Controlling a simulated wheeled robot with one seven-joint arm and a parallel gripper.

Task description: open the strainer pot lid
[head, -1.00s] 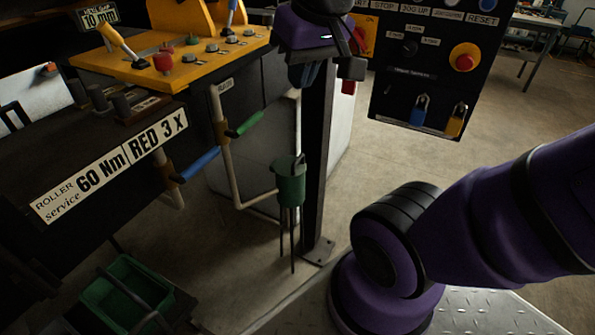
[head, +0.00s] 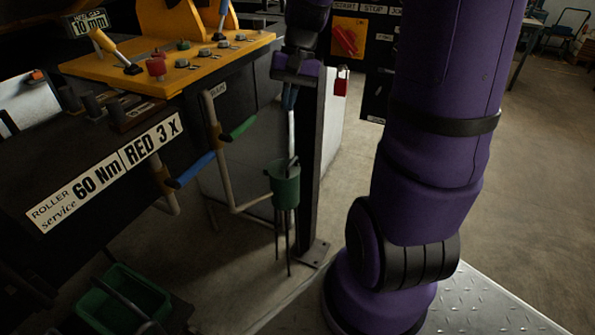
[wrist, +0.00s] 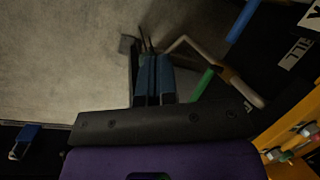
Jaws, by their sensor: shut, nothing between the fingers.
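The strainer pot (head: 286,187) is a small dark green pot on thin dark legs, beside a dark post in the head view. Its top is small and dim there, and I cannot clearly tell how the lid sits. My gripper (head: 289,98) is above the pot, pointing down, its blue fingers together. A narrow pale strip shows between the fingers and the pot top; I cannot tell what it is. In the wrist view my fingers (wrist: 153,78) are shut and empty.
The dark post (head: 311,170) stands close to the right of the pot. A yellow control panel (head: 165,65) and a green bin (head: 122,300) lie further left. Open floor is at right.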

